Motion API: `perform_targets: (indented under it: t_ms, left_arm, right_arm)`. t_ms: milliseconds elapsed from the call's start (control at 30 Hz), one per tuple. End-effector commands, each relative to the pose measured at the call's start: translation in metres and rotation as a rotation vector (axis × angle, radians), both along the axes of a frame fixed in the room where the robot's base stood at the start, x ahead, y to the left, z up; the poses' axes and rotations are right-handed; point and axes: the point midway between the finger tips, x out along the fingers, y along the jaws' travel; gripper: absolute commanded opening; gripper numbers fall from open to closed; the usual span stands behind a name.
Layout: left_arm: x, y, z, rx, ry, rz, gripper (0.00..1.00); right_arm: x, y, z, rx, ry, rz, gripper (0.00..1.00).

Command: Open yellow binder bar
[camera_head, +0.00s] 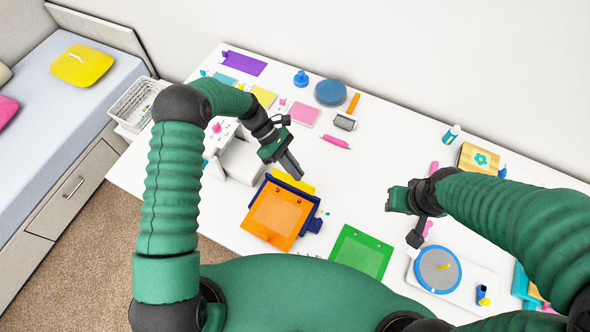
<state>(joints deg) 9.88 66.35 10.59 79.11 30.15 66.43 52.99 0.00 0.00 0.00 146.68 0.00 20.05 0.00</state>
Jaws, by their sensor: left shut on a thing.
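The binder has a dark blue base (314,225) with an orange sheet (278,214) lying on it, in the middle of the white table. The yellow binder bar (291,181) shows along the far edge of the orange sheet. My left gripper (294,171) reaches down from the upper left. Its dark fingers are shut at the far edge of the yellow bar, and the fingertips hide the exact contact. My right gripper (410,220) hangs over the table to the right, away from the binder. Its fingers are too unclear to judge.
A green sheet (361,252) lies right of the binder. A white device (242,160) stands close on its left. A round blue-rimmed disc (437,270) lies below my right gripper. A roller (346,118) and a pink pen (336,142) lie behind. The table centre is clear.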

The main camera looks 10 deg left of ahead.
Motion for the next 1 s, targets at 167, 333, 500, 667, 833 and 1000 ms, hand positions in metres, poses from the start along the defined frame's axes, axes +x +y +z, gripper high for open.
perform_targets:
  t_ms: [167, 333, 500, 667, 833, 1000]
  left_arm:
    - [-0.002, 0.0, -0.002, 0.0, 0.004, -0.002, 0.08]
    - [-0.001, 0.0, -0.001, -0.001, 0.002, -0.001, 0.29]
    - [-0.001, 0.0, -0.001, -0.001, 0.0, -0.001, 0.29]
    - [0.001, 0.002, 0.001, 0.0, -0.001, 0.0, 0.29]
    - [0.013, 0.021, 0.019, 0.002, -0.006, 0.001, 0.29]
    - [0.032, 0.052, 0.052, 0.001, -0.005, 0.002, 0.29]
  right_arm:
    - [0.0, 0.0, 0.0, 0.0, 0.0, 0.0, 0.36]
    - [0.0, 0.0, 0.0, 0.0, 0.0, 0.0, 0.36]
    - [0.0, 0.0, 0.0, 0.0, 0.0, 0.0, 0.36]
    - [0.0, 0.0, -0.001, 0.0, 0.0, 0.0, 0.36]
    - [0.0, 0.0, -0.01, 0.0, 0.0, 0.0, 0.36]
    - [0.0, 0.0, -0.021, 0.0, 0.0, 0.0, 0.36]
